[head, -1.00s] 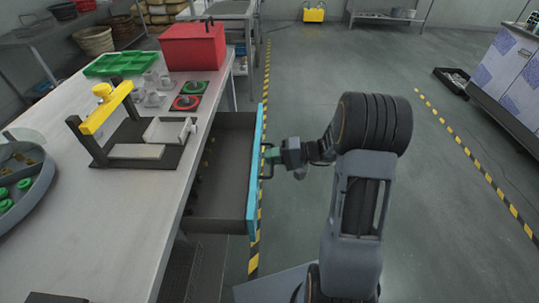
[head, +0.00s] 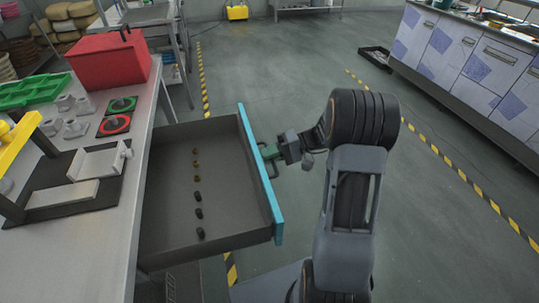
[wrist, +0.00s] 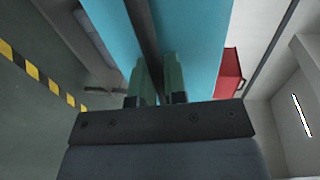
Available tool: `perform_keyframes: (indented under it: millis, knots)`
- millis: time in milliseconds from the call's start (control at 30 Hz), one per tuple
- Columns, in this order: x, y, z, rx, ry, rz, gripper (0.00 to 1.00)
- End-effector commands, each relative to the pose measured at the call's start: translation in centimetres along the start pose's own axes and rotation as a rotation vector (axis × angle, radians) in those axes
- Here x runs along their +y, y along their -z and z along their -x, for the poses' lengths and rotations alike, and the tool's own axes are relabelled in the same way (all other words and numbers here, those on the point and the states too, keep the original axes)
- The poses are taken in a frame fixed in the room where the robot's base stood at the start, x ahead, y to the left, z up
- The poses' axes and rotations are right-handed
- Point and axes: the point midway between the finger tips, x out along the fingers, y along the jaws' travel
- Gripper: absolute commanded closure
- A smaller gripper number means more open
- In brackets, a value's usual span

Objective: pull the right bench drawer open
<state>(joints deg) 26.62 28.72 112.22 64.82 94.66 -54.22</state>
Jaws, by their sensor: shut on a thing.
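The right bench drawer (head: 160,228) stands far out from the bench, with a teal front panel (head: 259,170) and a dark handle (head: 268,165). Several small dark and brown pieces lie in a row on its floor. My gripper (head: 270,154) is at the outer side of the teal front, shut on the handle. In the wrist view, the green fingers of my gripper (wrist: 160,88) close on the dark handle bar (wrist: 145,35) in front of the teal panel (wrist: 195,40). The fingertips' exact contact is partly hidden.
The bench top (head: 90,255) on the left holds a red box (head: 107,62), a green tray (head: 30,92), a yellow-and-black frame and small metal parts. Open grey floor (head: 440,240) lies to the right, with yellow-black tape lines. A blue-white cabinet (head: 465,65) stands far right.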

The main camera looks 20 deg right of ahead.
Motion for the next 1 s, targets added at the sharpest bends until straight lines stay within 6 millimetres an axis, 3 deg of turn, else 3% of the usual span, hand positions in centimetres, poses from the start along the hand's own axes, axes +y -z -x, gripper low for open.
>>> perform_keyframes:
  millis: [233, 267, 500, 767, 1000]
  knots:
    - [0.1, -0.1, 0.0, -0.002, -0.001, -0.003, 1.00]
    - [0.1, -0.1, 0.0, -0.001, -0.001, -0.003, 0.85]
    - [0.1, 0.0, 0.1, 0.002, -0.001, -0.001, 0.63]
    - [0.0, 0.0, 0.2, 0.003, -0.001, 0.000, 0.63]
    - [0.0, 0.1, 3.4, 0.008, -0.001, 0.000, 0.63]
